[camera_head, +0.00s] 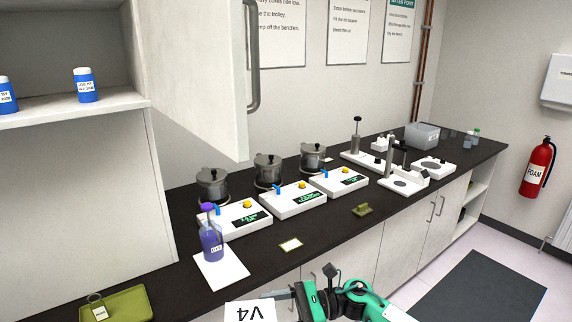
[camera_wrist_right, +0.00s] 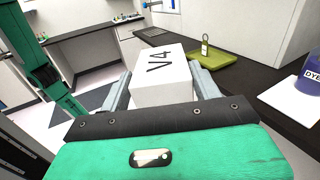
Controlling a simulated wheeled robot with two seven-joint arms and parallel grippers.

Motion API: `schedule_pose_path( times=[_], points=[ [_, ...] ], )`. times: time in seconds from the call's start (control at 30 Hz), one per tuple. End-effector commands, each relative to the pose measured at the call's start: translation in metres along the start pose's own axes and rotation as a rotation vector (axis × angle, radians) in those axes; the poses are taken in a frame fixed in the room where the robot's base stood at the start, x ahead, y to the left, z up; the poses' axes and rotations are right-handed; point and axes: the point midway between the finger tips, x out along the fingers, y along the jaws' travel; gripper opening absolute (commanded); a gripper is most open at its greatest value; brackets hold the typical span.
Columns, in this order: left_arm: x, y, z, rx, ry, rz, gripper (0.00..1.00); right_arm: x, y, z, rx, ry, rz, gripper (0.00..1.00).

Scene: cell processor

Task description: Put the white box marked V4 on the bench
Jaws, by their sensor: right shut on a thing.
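The white box marked V4 (camera_head: 250,312) shows at the bottom of the head view, partly cut off by the frame. My right gripper (camera_head: 285,296) is shut on it. In the right wrist view the V4 box (camera_wrist_right: 162,82) sits between the two grey fingers, its label on the upper face. The dark bench (camera_head: 325,228) runs from lower left to upper right behind the box. The box appears in front of the bench's front edge; its exact height against the top cannot be told. My left gripper is not seen.
A green tray (camera_head: 128,305) lies on the bench at lower left. A purple DYE bottle (camera_head: 211,240) stands on a white sheet (camera_head: 228,276). A small card (camera_head: 290,245) lies right of it. White instruments (camera_head: 292,200) line the back. An open cabinet door (camera_head: 195,75) hangs above.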

Motion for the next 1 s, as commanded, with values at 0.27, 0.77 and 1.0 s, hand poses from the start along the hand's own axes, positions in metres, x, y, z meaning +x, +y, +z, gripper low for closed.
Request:
schedule_pose_path(
  times=[0.27, 0.77, 1.0],
  points=[
    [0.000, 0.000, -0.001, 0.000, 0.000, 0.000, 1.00, 0.002, 0.011, -0.016, 0.000, 0.010, -0.306, 0.38],
    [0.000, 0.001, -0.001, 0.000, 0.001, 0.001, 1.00, -0.043, 0.030, -0.030, 0.005, 0.027, -0.812, 0.38],
    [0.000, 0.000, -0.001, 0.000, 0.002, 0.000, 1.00, -0.080, 0.047, -0.034, 0.008, 0.033, -1.056, 0.38]
  ],
)
